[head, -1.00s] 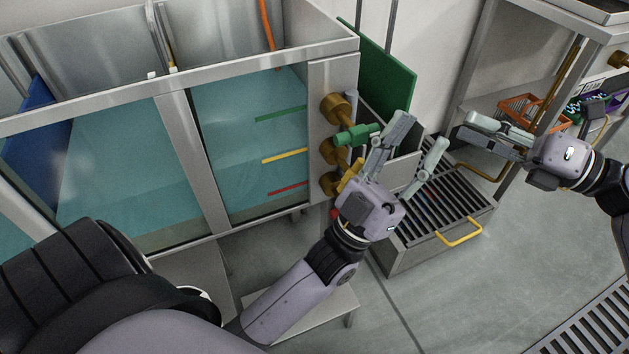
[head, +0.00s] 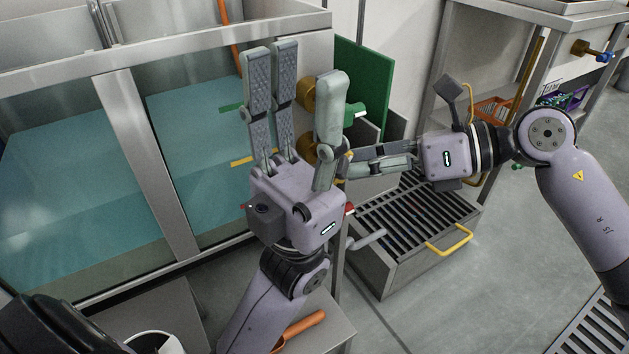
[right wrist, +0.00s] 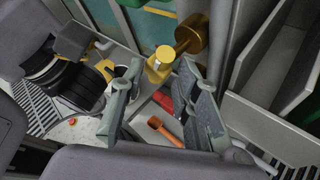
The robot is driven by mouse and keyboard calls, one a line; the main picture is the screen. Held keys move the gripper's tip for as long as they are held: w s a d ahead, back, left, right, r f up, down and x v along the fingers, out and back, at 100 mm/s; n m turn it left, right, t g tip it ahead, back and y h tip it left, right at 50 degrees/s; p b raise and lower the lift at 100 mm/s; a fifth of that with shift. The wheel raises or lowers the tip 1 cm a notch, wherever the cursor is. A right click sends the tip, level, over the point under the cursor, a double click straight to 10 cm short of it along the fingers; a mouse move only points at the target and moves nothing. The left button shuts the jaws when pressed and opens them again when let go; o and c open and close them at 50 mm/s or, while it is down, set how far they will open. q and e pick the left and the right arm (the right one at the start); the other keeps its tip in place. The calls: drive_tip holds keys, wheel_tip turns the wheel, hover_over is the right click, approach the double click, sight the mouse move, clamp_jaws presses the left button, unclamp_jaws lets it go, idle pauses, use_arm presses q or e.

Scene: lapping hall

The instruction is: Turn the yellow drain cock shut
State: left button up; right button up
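The yellow drain cock (right wrist: 160,64) shows in the right wrist view with its brass body (right wrist: 193,33). Its yellow end lies between the tips of my right gripper's spread fingers; I cannot tell whether they touch it. In the head view my right gripper (head: 353,168) reaches in from the right to the cocks at the tank's corner, and the yellow handle is mostly hidden behind fingers. My left gripper (head: 298,72) is open and empty, fingers pointing up, in front of the tank glass and partly covering the brass valves.
A green cock (head: 356,112) sits above and a red one (head: 349,208) below. The glass tank (head: 60,200) holds bluish liquid. A grated bin (head: 370,275) with a yellow handle stands right of the cocks. An orange tool (head: 305,322) lies on the low step.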

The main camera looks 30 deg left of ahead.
drive_tip(key=b+x, duration=0.2)
drive_tip(key=x, duration=0.5)
drive_tip(key=shift+c, duration=0.5)
clamp_jaws()
